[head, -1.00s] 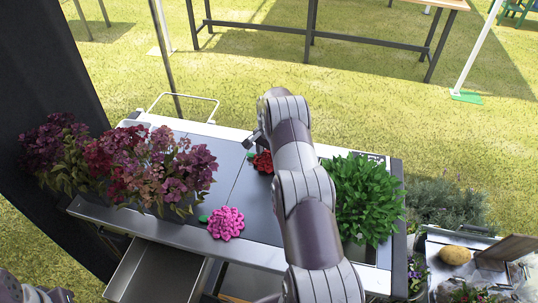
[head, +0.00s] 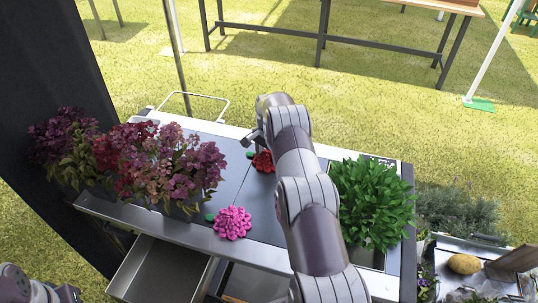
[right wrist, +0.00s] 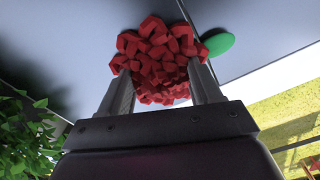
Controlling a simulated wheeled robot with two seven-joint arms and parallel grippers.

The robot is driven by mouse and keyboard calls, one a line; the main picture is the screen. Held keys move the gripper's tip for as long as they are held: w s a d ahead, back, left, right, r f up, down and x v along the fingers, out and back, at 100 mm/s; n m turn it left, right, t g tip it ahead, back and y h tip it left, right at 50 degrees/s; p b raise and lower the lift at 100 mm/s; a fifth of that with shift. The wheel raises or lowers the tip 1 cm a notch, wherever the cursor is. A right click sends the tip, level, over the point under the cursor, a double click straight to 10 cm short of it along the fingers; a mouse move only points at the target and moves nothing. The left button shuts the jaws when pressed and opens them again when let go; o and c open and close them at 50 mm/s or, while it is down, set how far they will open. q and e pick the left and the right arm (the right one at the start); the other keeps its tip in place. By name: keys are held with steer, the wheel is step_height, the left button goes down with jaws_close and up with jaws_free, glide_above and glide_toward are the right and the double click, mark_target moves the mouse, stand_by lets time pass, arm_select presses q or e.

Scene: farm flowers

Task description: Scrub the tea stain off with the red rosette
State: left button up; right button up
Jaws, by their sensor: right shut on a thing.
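The red rosette (head: 263,161) is at the back middle of the dark cart top, with a green leaf at its left. In the right wrist view the rosette (right wrist: 158,55) sits between the two fingers of my right gripper (right wrist: 161,80), which is shut on it. In the head view my right gripper (head: 257,143) is partly hidden by my own arm. The rosette is low over or on the top; I cannot tell whether it touches. I cannot make out a tea stain; the arm and rosette hide part of the top. My left gripper is not in view.
A pink rosette (head: 232,222) lies near the cart's front edge. Purple-red flowers (head: 160,165) fill the left side, and a green leafy plant (head: 370,205) stands at the right. An open drawer (head: 165,270) juts out in front. The middle of the top is clear.

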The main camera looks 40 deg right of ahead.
steer(key=shift+s+d+f+p, duration=0.1)
steer(key=shift+s+d+p, duration=0.15)
steer(key=shift+s+d, duration=0.45)
steer(key=shift+s+d+f+p, duration=0.1)
steer(key=shift+s+d+p, duration=0.2)
steer(key=shift+s, duration=0.55)
steer(key=s+d, duration=0.2)
steer(key=shift+s+p, duration=0.35)
steer(key=shift+s+d, duration=0.15)
steer(key=shift+d, duration=0.05)
steer(key=shift+r, duration=0.1)
steer(key=r+p, duration=0.3)
steer(key=r, duration=0.3)
steer(key=shift+w+p, duration=0.2)
steer(key=shift+p, duration=0.1)
